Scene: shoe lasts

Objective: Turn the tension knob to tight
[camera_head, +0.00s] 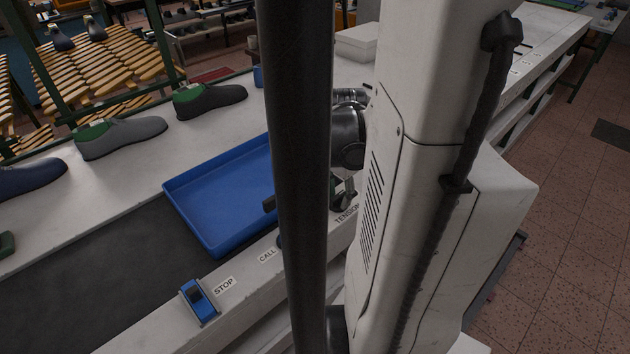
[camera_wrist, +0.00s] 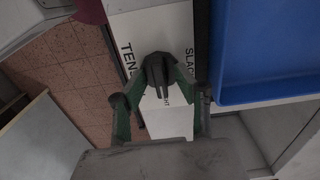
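The tension knob (camera_wrist: 159,68) is a small dark knob on the white panel in the wrist view. The word TENSION is printed left of it and SLACK right of it; a partly covered label ending in GHT lies just below it. My gripper (camera_wrist: 160,78) has its green fingers drawn in on both sides of the knob and appears closed on it. In the head view my gripper (camera_head: 343,192) is over the conveyor's near rail by the TENSION label, partly behind my dark column. The knob is hidden there, and its exact pointing direction is hard to tell.
A blue tray (camera_head: 218,200) lies on the dark belt beside the gripper; its edge (camera_wrist: 225,98) is close on the right in the wrist view. A blue STOP switch (camera_head: 199,302) and the CALL label are along the near rail. Shoes on lasts (camera_head: 122,137) stand on the far ledge.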

